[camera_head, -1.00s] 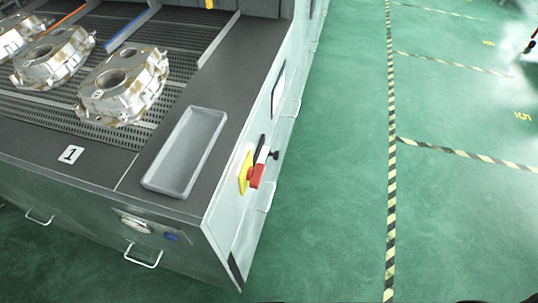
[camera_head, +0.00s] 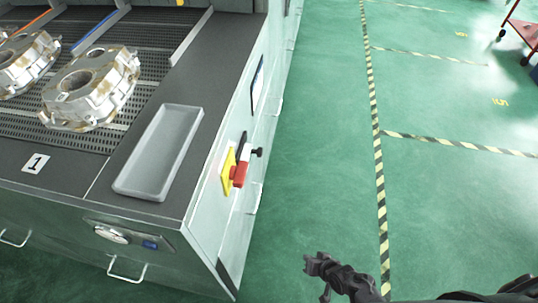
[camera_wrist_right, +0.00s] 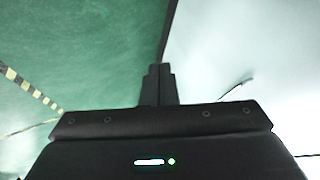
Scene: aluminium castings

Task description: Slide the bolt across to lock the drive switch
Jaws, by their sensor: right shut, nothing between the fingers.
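The drive switch (camera_head: 239,174) is on the side panel of the machine, with a red handle in front of a yellow plate (camera_head: 227,171). A dark bolt with a black knob (camera_head: 257,152) sticks out to the right at the switch's upper part. My right gripper (camera_head: 312,262) is at the lower middle of the head view, below and right of the switch and well apart from it. In the right wrist view its fingers (camera_wrist_right: 160,84) are shut together and empty. My left gripper is in neither view.
A grey tray (camera_head: 160,152) lies on the machine's top near its right edge. Castings (camera_head: 92,88) sit on the conveyor at left. The green floor (camera_head: 320,130) right of the machine is clear, with striped tape. A red cart (camera_head: 522,32) stands far right.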

